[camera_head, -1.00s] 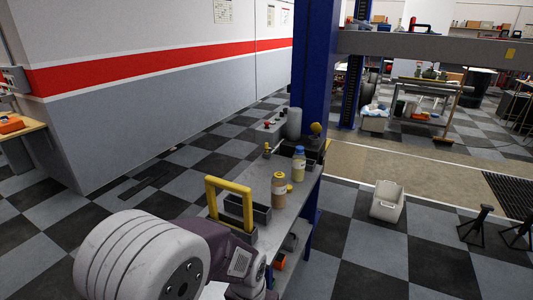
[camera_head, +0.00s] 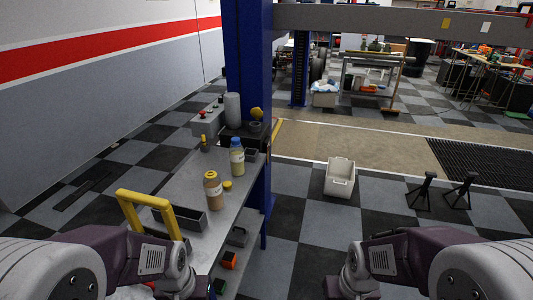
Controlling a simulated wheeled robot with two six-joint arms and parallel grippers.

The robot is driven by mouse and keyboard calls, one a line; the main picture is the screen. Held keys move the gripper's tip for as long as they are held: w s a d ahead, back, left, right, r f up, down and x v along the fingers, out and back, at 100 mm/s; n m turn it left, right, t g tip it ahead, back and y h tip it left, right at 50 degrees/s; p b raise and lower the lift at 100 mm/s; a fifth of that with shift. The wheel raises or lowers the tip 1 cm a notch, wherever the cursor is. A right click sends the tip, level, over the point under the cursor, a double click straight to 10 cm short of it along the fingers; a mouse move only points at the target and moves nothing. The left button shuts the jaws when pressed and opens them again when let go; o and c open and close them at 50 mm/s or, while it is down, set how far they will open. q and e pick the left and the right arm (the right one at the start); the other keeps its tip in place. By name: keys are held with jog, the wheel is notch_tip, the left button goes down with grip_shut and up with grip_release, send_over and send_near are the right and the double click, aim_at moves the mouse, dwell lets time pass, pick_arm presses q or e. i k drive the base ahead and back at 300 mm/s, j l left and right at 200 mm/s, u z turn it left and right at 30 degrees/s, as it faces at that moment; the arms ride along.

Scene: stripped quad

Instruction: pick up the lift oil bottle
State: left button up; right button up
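Two bottles stand upright on the grey metal workbench (camera_head: 200,172). The nearer one is a tan-brown bottle (camera_head: 213,192) with a pale cap and a white label. The farther one is a pale yellow bottle (camera_head: 237,158) with a blue cap. I cannot read the labels, so I cannot tell which is the lift oil bottle. My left arm comes in at the lower left and my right arm at the lower right. Both grippers are out of view below, and nothing of mine touches either bottle.
A yellow cap-like disc (camera_head: 227,184) lies beside the bottles. A yellow frame handle (camera_head: 150,204) and a dark tray (camera_head: 181,216) are at the near end. A grey cylinder (camera_head: 232,109) and a blue post (camera_head: 249,65) stand behind. A white bin (camera_head: 340,177) sits on open floor to the right.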

aim_at(212, 184)
jog(key=i+l+u, duration=0.5)
jog(key=l, duration=0.2)
jog(key=i+l+u, duration=0.25)
jog(key=l, duration=0.15)
jog(key=k, duration=0.05)
